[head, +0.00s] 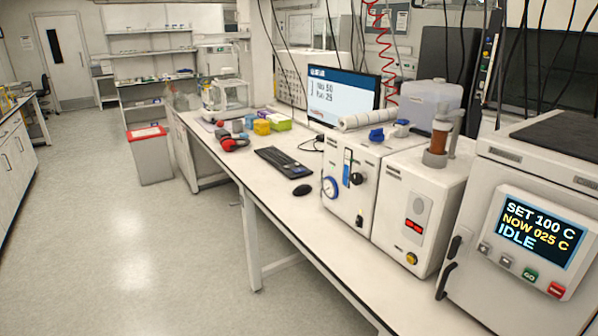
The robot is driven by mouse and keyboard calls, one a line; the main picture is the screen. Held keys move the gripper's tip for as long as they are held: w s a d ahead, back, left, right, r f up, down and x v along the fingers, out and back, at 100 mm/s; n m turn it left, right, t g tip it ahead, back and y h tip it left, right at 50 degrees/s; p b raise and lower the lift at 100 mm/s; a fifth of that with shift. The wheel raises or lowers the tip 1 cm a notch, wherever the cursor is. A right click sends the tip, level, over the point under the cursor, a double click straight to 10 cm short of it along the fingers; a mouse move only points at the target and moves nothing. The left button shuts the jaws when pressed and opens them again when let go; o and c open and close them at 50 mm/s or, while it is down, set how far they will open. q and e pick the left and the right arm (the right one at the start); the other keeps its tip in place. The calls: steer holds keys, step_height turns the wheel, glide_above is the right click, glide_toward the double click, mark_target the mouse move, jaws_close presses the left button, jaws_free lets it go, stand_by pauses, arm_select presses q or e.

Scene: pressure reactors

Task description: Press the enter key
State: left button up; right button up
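A black keyboard (284,163) lies on the white bench in the head view, near the bench's front edge. Its keys are too small for me to pick out the enter key. A monitor (343,95) stands behind the keyboard and is lit, with a dark blue header and large dark lines of text on a light screen. A black mouse (302,190) lies at the near right of the keyboard. Neither of my grippers is in view.
White instruments (350,180) with a gauge and knobs stand right of the mouse. A heating unit (520,220) at far right reads set 100 C, now 025 C, idle. Red-and-black headphones (233,143) and coloured boxes lie left of the keyboard.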

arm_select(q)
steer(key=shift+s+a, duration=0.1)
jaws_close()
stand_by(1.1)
